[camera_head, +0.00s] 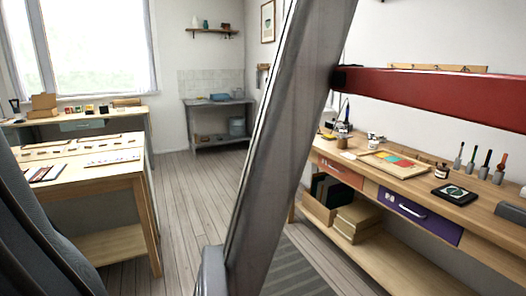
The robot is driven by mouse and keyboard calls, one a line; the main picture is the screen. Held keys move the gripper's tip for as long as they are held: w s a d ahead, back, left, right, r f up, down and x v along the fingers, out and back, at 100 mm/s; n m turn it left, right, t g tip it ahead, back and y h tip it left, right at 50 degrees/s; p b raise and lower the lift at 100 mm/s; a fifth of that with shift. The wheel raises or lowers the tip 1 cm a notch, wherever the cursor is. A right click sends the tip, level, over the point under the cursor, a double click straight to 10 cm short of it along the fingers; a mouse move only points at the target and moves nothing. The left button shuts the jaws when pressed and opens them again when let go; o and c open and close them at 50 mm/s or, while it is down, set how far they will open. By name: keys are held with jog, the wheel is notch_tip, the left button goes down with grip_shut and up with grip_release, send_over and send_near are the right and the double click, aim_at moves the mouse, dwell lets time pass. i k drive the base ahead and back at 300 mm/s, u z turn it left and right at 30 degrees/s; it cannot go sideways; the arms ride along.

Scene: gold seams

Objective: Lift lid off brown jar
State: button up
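A small dark brown jar (442,172) stands upright on the long wooden workbench (408,186) at the right. It is too small in the view to tell its lid apart clearly. Another small brownish jar or bottle (343,138) stands farther back on the same bench. My gripper is not in view, so its state and its place relative to the jars do not show.
A framed tray of coloured squares (396,161), a dark tile (455,194) and upright tools share the bench. A worktable (85,171) stands left. Bare floor (188,205) lies between.

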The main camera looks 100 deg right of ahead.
aim_at(443, 168)
jog(key=z, duration=5.05)
jog(key=k, duration=0.3)
jog(key=u, duration=0.6)
jog(key=i, duration=1.15)
jog(key=u, duration=0.6)
jog(key=i, duration=0.6)
jog(key=z, duration=0.8)
jog(key=i, duration=0.65)
jog(key=z, duration=0.55)
